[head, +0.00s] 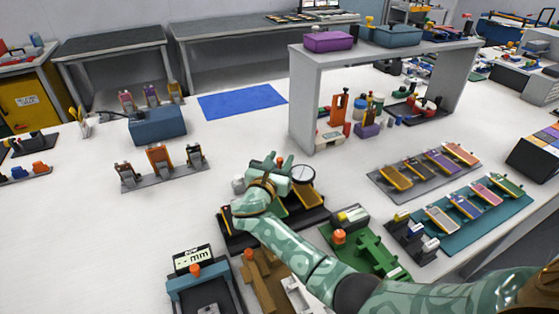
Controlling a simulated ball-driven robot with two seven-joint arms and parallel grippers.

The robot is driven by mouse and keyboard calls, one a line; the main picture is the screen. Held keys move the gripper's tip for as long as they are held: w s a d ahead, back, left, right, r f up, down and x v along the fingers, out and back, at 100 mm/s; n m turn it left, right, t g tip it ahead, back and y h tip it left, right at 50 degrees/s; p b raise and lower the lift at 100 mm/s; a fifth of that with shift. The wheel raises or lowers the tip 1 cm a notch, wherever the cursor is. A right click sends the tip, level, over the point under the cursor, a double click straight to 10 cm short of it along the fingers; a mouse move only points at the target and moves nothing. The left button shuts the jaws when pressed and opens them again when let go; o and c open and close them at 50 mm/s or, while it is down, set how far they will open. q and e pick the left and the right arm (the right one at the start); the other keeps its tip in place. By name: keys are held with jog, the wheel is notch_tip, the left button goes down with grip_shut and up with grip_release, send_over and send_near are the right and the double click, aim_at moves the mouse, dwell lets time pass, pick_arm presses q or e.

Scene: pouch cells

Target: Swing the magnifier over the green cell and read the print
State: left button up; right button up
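My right gripper (277,172) is over a dark stand (240,241) at the middle of the bench; my wrist hides much of the stand. Whether its fingers are open or shut on something is unclear. A round pale disc with a dark rim (303,174), which looks like the magnifier's lens, is just right of the gripper. A gap or contact between them cannot be told. A yellow-orange piece (309,195) lies below the disc. A green cell (509,184) lies at the far right end of a teal mat (470,238). Its print is too small to read. My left gripper is not in view.
A gauge with a "mm" display (192,258) stands front left of my arm. A grey mat (385,190) holds several cells. A white shelf (301,110) stands behind.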

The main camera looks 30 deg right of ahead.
aim_at(278, 162)
jog(key=p+v, duration=0.2)
jog(key=v, duration=0.4)
jog(key=shift+s+a+r+p, duration=0.15)
jog(key=shift+s+a+p, duration=0.1)
jog(key=shift+p, duration=0.05)
jog(key=shift+s+a, duration=0.25)
jog(key=shift+a, duration=0.05)
